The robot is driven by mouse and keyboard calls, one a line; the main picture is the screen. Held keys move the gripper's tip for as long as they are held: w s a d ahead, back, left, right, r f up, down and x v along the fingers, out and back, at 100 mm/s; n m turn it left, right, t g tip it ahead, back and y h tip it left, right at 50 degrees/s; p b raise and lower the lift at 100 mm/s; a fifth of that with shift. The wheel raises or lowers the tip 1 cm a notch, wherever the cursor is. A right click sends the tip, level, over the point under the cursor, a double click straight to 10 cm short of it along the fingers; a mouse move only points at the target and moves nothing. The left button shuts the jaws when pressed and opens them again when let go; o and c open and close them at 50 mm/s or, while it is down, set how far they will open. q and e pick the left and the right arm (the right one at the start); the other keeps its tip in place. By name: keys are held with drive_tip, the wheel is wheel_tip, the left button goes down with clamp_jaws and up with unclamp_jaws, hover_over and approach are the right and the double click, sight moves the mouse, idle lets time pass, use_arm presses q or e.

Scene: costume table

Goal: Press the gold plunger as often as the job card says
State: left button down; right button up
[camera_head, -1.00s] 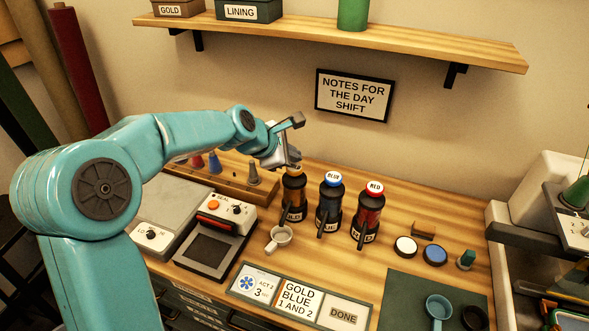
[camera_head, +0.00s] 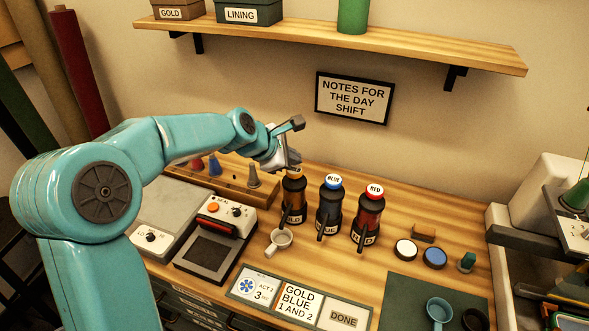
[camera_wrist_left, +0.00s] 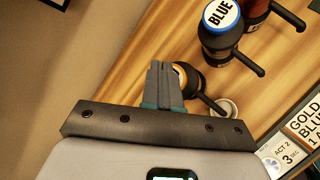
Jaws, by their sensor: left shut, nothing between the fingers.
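The gold dispenser (camera_head: 293,203) stands leftmost of three on the table, its top covered by my left gripper (camera_head: 294,162). The gripper is shut and empty, its fingertips at the plunger; whether they touch it I cannot tell. In the left wrist view the shut fingers (camera_wrist_left: 164,80) lie over the dispenser, and an orange-gold rim (camera_wrist_left: 181,76) shows beside them. The job card (camera_head: 297,300) reads "GOLD BLUE 1 AND 2". A small white cup (camera_head: 280,240) sits in front of the gold dispenser's spout. My right gripper is not in view.
The blue dispenser (camera_head: 329,208) and red dispenser (camera_head: 368,217) stand close to the right. A sealing device (camera_head: 215,235) sits at left front. A DONE plate (camera_head: 343,317) is beside the card. A wooden shelf (camera_head: 340,42) hangs above.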

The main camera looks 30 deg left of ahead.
sight(292, 172)
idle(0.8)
use_arm(q)
drive_tip(key=shift+f, duration=0.45)
drive_tip(key=shift+f+b, duration=0.85)
drive_tip(key=shift+f, duration=0.05)
idle(0.6)
drive_tip(key=shift+r, duration=0.1)
drive_tip(key=shift+r+p, duration=1.2)
drive_tip(key=shift+p, duration=0.15)
wheel_tip(292, 172, up, 5)
drive_tip(key=p, duration=0.5)
idle(0.4)
